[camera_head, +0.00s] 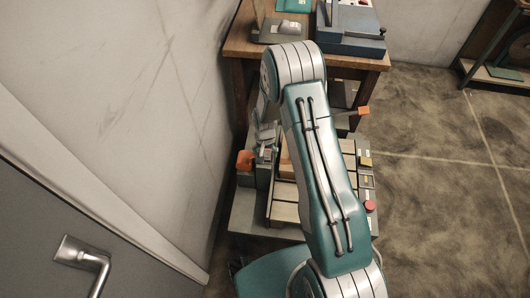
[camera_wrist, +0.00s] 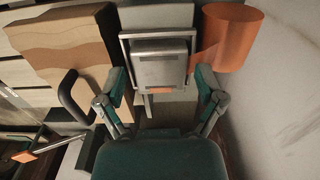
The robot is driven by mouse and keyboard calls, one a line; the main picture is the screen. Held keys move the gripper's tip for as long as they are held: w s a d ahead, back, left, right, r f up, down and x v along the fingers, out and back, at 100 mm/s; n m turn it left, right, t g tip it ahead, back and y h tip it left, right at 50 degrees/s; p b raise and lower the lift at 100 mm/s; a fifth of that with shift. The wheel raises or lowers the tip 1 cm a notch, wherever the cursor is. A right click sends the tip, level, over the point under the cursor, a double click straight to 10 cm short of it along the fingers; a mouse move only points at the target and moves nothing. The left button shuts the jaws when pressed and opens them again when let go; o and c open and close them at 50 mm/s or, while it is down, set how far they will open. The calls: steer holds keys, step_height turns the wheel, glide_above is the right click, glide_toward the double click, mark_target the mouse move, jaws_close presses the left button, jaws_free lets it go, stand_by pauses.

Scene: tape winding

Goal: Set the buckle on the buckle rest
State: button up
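My gripper (camera_wrist: 160,92) is in the wrist view with its two teal-and-grey fingers spread apart. Nothing is clearly clamped between them. A silver block in a square metal frame (camera_wrist: 158,60), with a small orange piece at its lower edge, lies beyond and between the fingertips. It looks like the buckle on its support, but I cannot tell the two apart for sure. I cannot tell whether the fingertips touch it. In the head view my arm covers much of the work area, and the gripper end shows only partly beside the orange cylinder (camera_head: 245,160).
The orange cylinder (camera_wrist: 231,38) stands right of the frame in the wrist view. A wooden block (camera_wrist: 65,45) and a dark loop (camera_wrist: 74,97) are on the left. A wall is close on the right. In the head view, a wooden table (camera_head: 240,45) stands behind; floor is clear right.

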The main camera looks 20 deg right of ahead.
stand_by(0.4)
step_height(320, 180, up, 12)
stand_by(0.4)
stand_by(0.5)
step_height(320, 180, up, 12)
steer(key=t, duration=0.1)
glide_above(265, 154)
steer(key=s, duration=0.3)
steer(key=s+r+n+t, duration=0.2)
steer(key=s+r, duration=0.5)
steer(key=r, duration=0.4)
steer(key=s+r+n+t, duration=0.1)
steer(key=s+r, duration=0.3)
steer(key=s, duration=0.4)
steer(key=s+r+n+t, duration=0.1)
steer(key=s+r, duration=0.2)
steer(key=s, duration=0.6)
steer(key=shift+r+t, duration=0.3)
steer(key=shift+r, duration=0.05)
